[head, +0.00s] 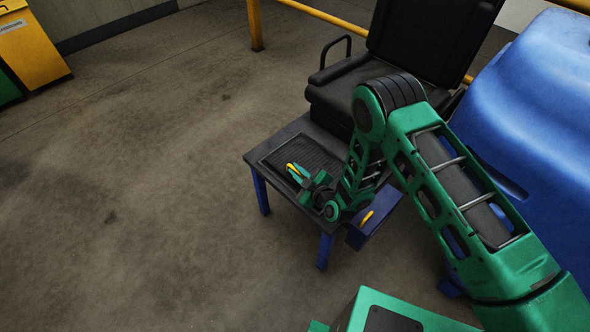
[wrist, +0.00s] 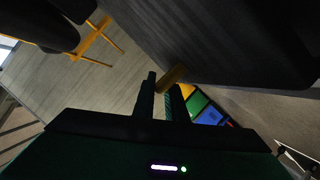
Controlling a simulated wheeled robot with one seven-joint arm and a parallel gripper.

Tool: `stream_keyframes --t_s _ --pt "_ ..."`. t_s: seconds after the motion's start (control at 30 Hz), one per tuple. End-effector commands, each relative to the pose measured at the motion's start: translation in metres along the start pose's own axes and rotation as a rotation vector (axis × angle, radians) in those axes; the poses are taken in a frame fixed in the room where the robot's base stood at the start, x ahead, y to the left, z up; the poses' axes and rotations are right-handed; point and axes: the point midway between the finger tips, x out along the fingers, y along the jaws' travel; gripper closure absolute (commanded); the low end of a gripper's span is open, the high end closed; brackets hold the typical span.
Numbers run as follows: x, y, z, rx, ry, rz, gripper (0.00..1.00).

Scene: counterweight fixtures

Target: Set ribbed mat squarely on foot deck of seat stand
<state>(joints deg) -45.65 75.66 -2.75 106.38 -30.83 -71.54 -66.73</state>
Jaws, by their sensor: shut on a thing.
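The seat stand has a black seat (head: 345,80) and a dark foot deck (head: 262,148) on blue legs. The ribbed mat (head: 308,150), dark with fine ribs, is over the deck, its visible edges roughly parallel to the deck's. I cannot tell whether it lies flat or is slightly raised. My gripper (head: 296,173) is low over the mat's near-left part, at a small yellow grip (head: 291,167). In the wrist view the fingers (wrist: 161,95) close on this yellow grip (wrist: 172,76), beside a broad dark surface (wrist: 235,40). My arm hides the mat's right part.
A blue box (head: 376,222) with a yellow piece (head: 367,217) is at the deck's near-right side. A large blue shape (head: 535,100) stands at right, close to my arm. Yellow rails (head: 256,25) are behind. The floor at left is clear up to the yellow bin (head: 35,50).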

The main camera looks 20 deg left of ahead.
Motion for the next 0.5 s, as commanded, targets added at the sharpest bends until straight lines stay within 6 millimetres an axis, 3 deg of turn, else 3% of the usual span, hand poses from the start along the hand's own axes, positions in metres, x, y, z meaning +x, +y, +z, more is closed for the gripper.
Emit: stream_keyframes --t_s 0.47,0.5 --pt "0.0008 -0.0001 -0.0001 -0.001 0.002 0.001 1.00" --pt "0.0008 -0.0001 0.0000 -0.001 0.002 0.001 0.84"
